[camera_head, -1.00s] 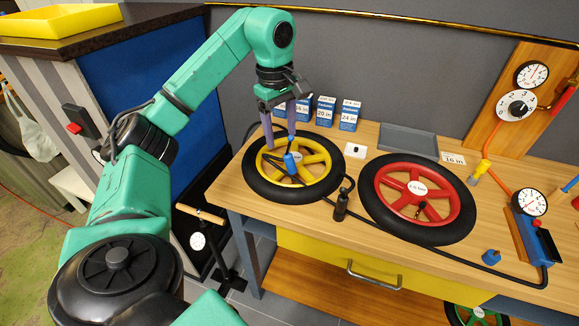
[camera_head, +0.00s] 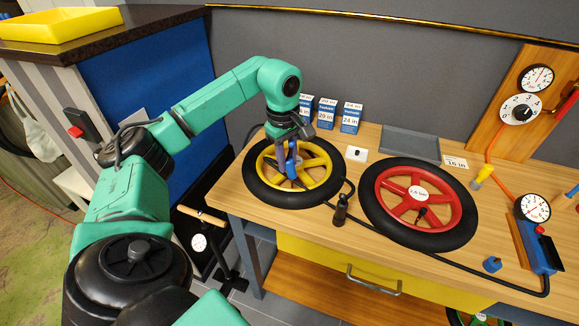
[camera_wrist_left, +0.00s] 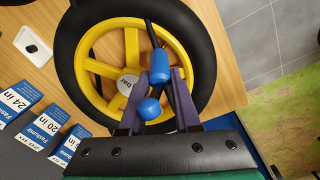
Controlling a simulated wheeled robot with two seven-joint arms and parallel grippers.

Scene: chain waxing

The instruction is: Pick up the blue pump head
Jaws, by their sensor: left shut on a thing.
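The blue pump head (camera_head: 291,163) is at the yellow-spoked wheel (camera_head: 322,192), which lies flat on the workbench. In the left wrist view it is a blue cylinder (camera_wrist_left: 160,66) with a blue ball (camera_wrist_left: 148,108) on the near side and a black hose end above. My left gripper (camera_head: 289,157) reaches down over the wheel. Its two purple fingers (camera_wrist_left: 159,88) are shut on the pump head from both sides. Whether the pump head touches the wheel is hard to tell. My right gripper is not in view.
A red-spoked wheel (camera_head: 387,204) lies to the right, with a small black bottle (camera_head: 340,210) between the wheels. Blue boxes (camera_head: 350,118) and a grey tray (camera_head: 410,144) stand behind. A black hose runs along the bench front to a gauge block (camera_head: 543,254).

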